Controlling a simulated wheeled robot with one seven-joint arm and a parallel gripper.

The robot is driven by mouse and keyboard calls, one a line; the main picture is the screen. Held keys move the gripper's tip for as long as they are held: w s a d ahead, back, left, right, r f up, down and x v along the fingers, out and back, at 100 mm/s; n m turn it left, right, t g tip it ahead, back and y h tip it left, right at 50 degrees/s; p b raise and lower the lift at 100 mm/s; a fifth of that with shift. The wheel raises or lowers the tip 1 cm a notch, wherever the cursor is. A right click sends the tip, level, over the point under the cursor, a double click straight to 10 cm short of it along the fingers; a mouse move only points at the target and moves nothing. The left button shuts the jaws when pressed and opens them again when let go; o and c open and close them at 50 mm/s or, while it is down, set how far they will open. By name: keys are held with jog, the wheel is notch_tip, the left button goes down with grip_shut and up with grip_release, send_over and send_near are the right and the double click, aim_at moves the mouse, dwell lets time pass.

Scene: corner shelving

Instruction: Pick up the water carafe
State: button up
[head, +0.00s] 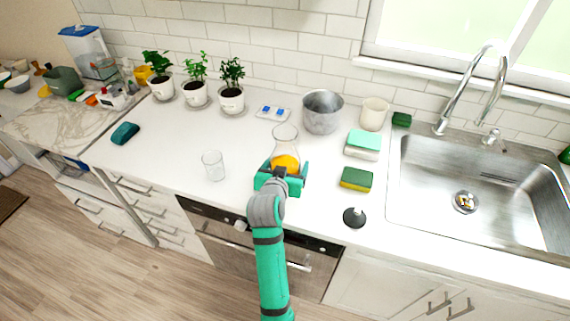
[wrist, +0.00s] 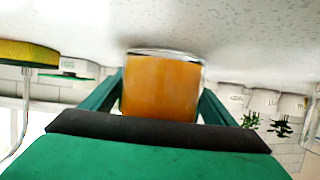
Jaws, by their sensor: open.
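The water carafe (head: 285,140) is clear glass with orange liquid in its lower part. It stands upright on the white counter. My gripper (head: 284,172) is open, low over the counter, with its green fingers on either side of the carafe's lower part. In the wrist view, which looks upside down, the carafe (wrist: 161,86) fills the space between the two fingers. Whether the fingers touch the glass cannot be told. The gripper body hides the carafe's near base in the head view.
A clear glass (head: 213,165) stands left of the carafe. A metal pot (head: 322,112) is behind right. Sponges (head: 356,179) and a black round item (head: 354,217) lie to the right, before the sink (head: 480,175). Potted plants (head: 231,98) line the back left.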

jog(key=c, duration=1.8)
jog(key=shift+r, duration=0.15)
jog(key=shift+c, duration=0.2)
jog(key=shift+r, duration=0.2)
